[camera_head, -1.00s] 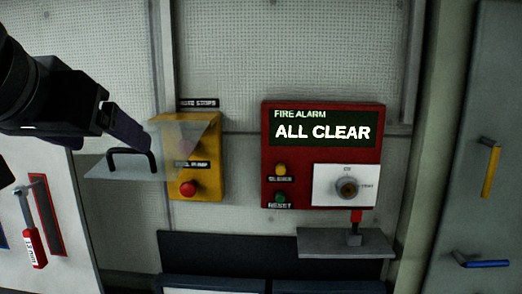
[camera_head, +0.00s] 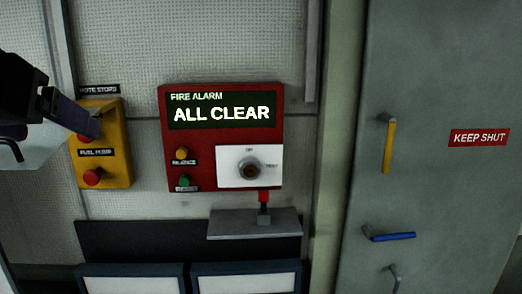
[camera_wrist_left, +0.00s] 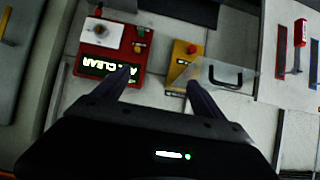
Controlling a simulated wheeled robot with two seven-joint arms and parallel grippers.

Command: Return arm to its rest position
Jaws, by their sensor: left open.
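My left gripper (camera_head: 84,120) comes in from the left edge in the head view. One dark purple finger shows, overlapping the left part of the yellow stop box (camera_head: 118,165); I cannot tell whether they touch. In the left wrist view my left gripper (camera_wrist_left: 156,86) has its two fingers wide apart with nothing between them. Beyond them are the red fire alarm panel (camera_wrist_left: 98,48) and the yellow box (camera_wrist_left: 184,56). A clear cover with a black handle (camera_wrist_left: 228,84) is beside the right finger. My right gripper is in neither view.
The red fire alarm panel (camera_head: 220,148) reads ALL CLEAR. A small grey shelf (camera_head: 230,224) juts out below it. A grey cabinet door (camera_head: 440,120) with yellow and blue handles stands at right. Dark-framed panels (camera_head: 245,280) line the bottom.

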